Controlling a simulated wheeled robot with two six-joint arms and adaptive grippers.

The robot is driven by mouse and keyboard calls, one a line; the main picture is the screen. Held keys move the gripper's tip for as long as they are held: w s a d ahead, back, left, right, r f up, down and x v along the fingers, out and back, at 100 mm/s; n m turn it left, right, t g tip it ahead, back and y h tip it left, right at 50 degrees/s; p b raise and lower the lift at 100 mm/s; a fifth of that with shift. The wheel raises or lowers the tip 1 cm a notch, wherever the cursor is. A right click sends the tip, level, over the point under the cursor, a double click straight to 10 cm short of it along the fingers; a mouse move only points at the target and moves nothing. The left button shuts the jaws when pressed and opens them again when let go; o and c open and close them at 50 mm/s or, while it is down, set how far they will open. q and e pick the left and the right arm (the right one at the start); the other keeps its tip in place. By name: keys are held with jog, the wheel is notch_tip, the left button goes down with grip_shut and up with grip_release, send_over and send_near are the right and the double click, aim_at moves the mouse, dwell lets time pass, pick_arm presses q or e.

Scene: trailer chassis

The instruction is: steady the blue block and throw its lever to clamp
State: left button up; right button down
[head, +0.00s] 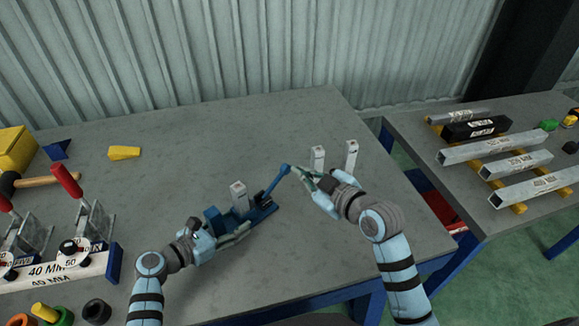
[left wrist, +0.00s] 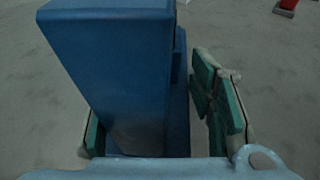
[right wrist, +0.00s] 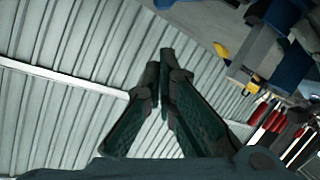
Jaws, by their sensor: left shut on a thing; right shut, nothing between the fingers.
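The blue block (head: 213,219) stands on the grey table in the head view, with an upright steel tube (head: 238,195) at its middle. Its blue lever (head: 275,184) slants up to the right and ends in a round knob. My left gripper (head: 228,236) is shut on the block at its near side. In the left wrist view the block (left wrist: 120,80) rises between the fingers (left wrist: 155,130). My right gripper (head: 305,174) is shut and empty, its tips close to the lever's knob; I cannot tell whether they touch. The right wrist view shows the closed fingers (right wrist: 165,62).
Two more upright tubes (head: 318,158) (head: 351,154) stand behind my right gripper. A second table (head: 455,200) with square tubes is at the right. The front middle is clear.

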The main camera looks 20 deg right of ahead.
aim_at(276, 182)
jog(key=w+a+f, duration=0.1)
jog(key=w+f, duration=0.3)
jog(key=w, duration=0.3)
jog(key=shift+w+a+f, duration=0.2)
jog(key=shift+w+f, duration=0.2)
jog(key=shift+w+d+f+m+g+y, duration=0.15)
jog(key=shift+w+d+f+m+g, duration=0.1)
jog(key=shift+d+f+m, duration=0.25)
jog(key=shift+w+d+f+m+g+y, duration=0.15)
jog(key=shift+w+d+f+m, duration=0.1)
jog(key=shift+d+f+m, duration=0.25)
jog(key=shift+a, duration=0.1)
